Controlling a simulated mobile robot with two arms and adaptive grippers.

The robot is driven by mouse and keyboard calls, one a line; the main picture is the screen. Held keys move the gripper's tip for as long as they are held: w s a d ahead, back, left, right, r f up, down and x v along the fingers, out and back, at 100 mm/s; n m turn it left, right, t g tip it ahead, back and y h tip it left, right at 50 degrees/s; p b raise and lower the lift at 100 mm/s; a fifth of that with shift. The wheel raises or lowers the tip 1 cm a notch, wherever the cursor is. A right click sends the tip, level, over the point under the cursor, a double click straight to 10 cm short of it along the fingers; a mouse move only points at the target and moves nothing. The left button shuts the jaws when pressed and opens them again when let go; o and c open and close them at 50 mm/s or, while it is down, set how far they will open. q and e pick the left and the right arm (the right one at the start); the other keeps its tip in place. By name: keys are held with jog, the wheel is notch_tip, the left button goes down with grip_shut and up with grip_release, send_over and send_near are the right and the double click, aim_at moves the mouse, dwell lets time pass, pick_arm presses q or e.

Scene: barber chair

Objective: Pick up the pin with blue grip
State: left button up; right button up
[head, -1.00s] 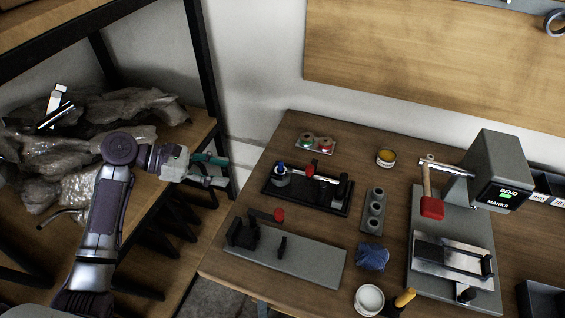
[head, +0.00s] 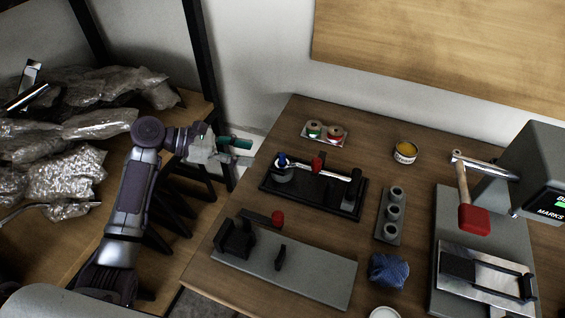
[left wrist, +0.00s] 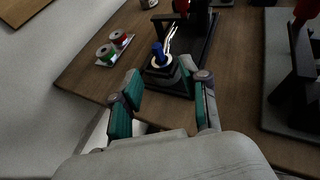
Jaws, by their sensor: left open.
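The pin with the blue grip (head: 282,160) stands upright at the left end of a black fixture (head: 337,207) on the wooden table. In the left wrist view, its blue grip (left wrist: 158,52) rises above a round grey base, just beyond the fingertips. My left gripper (head: 243,150) is open and empty, left of the pin near the table's left edge. In the left wrist view, the open teal-padded fingers (left wrist: 160,78) point towards the pin, apart from it. The pin's lower part is hidden. My right gripper is not in view.
A red-handled part (head: 318,164) and a silver bar (head: 335,175) are on the same fixture. A grey plate (head: 310,275) with black brackets lies in front. Red and green spools (head: 325,133) stand behind. A red-headed mallet (head: 473,218) is at the right.

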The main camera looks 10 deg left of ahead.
aim_at(279, 158)
pick_arm(q)
jog(key=x, duration=0.3)
jog(key=shift+w+d+f, duration=0.15)
jog(key=shift+d, duration=0.1)
jog(key=shift+r+x, duration=0.1)
jog(key=shift+x, duration=1.25)
jog(key=shift+r+x, duration=0.15)
jog(key=shift+x, duration=1.15)
jog(key=shift+w, duration=0.1)
grip_shut()
